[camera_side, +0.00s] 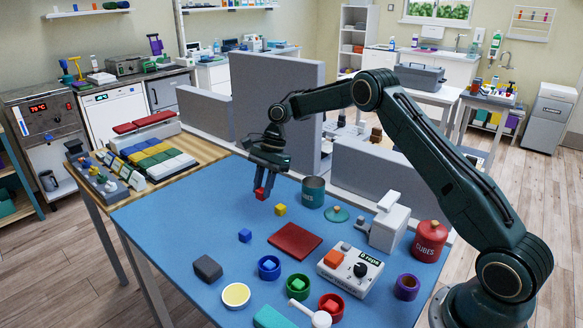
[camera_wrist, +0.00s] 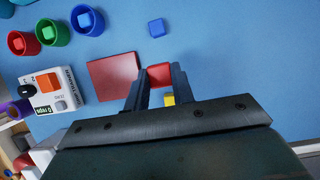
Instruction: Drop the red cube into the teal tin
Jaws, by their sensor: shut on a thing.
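The red cube (camera_side: 261,194) is between the fingertips of my gripper (camera_side: 266,185), which is shut on it above the blue table top. The red cube also shows in the wrist view (camera_wrist: 159,75), with my gripper's fingers (camera_wrist: 158,82) on either side. The teal tin (camera_side: 313,192) stands open and upright on the table to the right of my gripper in the side view.
A yellow cube (camera_side: 280,210), a blue cube (camera_side: 245,235) and a dark red mat (camera_side: 294,241) lie near. Several coloured cups and a button box (camera_side: 350,268) stand toward the front. Grey panels (camera_side: 275,105) rise behind the table. A red canister (camera_side: 429,241) stands at right.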

